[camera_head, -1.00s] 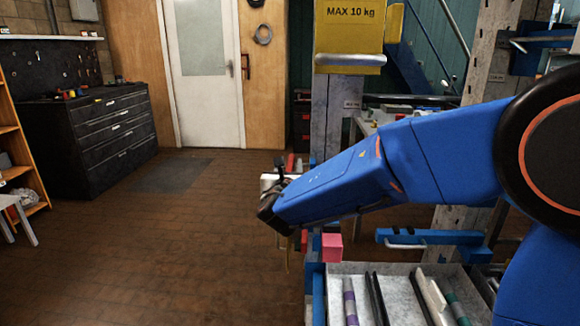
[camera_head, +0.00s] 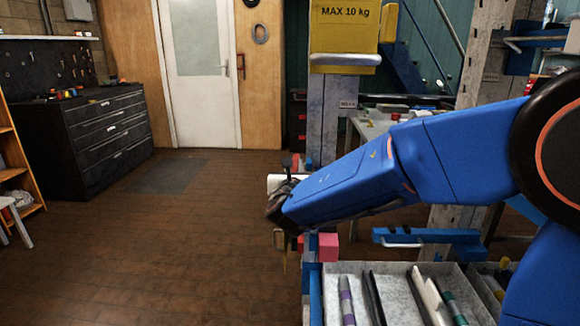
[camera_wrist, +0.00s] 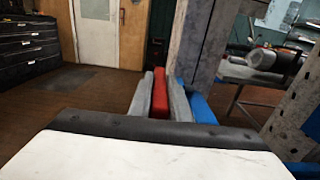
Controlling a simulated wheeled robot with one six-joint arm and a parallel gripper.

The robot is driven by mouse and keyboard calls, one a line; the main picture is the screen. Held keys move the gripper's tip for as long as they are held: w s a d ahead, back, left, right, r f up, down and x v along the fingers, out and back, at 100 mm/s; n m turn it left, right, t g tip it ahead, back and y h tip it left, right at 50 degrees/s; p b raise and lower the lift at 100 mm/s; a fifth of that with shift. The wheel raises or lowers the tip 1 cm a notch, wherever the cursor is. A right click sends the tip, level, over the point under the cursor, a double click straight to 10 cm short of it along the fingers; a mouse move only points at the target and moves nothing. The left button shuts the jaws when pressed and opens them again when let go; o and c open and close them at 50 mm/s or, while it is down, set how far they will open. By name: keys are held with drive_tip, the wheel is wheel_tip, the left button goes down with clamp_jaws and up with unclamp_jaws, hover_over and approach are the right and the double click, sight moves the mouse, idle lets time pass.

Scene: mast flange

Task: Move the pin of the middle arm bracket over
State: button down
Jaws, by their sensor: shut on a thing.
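My gripper (camera_wrist: 160,88) shows in the wrist view with two grey fingers closed on a red pin (camera_wrist: 160,100), which stands between them. A blue bracket part (camera_wrist: 200,108) is just right of the fingers, beside a grey post (camera_wrist: 196,45). I cannot tell whether the pin still touches the bracket. In the head view my blue arm hides most of the gripper and the middle of the post (camera_head: 330,118). A blue bracket piece with a pinkish-red block (camera_head: 328,247) shows below my arm.
A yellow box (camera_head: 343,40) marked MAX 10 kg hangs high on the post. A tray (camera_head: 395,278) of rods lies below my arm. Another blue bracket (camera_head: 430,237) is on the right post. The floor (camera_head: 170,240) at left is clear up to the black drawers (camera_head: 85,135).

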drive_tip(key=c, duration=1.6)
unclamp_jaws()
drive_tip(key=shift+c, duration=0.2)
drive_tip(key=s, duration=1.7)
drive_tip(key=shift+s+a, duration=0.25)
drive_tip(key=shift+a, duration=0.05)
